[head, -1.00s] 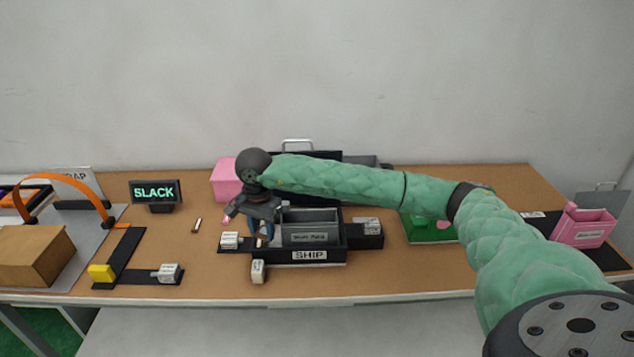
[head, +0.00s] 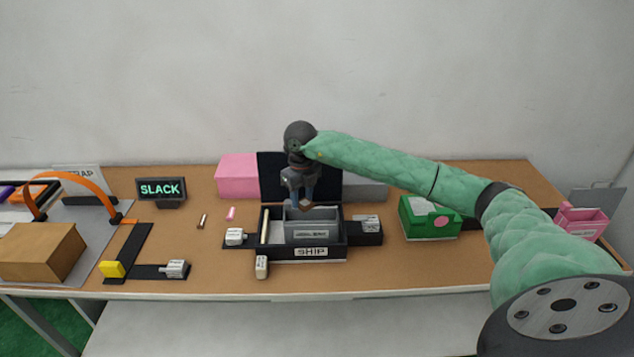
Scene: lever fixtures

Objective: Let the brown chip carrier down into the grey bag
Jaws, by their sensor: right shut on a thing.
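My right gripper (head: 304,198) points down over the black SHIP box, its fingers closed on a small brown piece, which looks like the chip carrier (head: 305,208). Most of the carrier is hidden by the fingers. The carrier is above the open top of the grey bag (head: 312,234), which sits inside the SHIP box and has a label on its front. I cannot tell whether the carrier is just above the opening or slightly behind it. My left gripper is not in view.
The SHIP box (head: 272,254) has a raised black lid behind it and a cream strip (head: 265,226) in its left part. A pink box (head: 237,176) stands behind left, a green box (head: 418,222) to the right. A SLACK sign (head: 161,188) and orange strap (head: 76,184) are at left.

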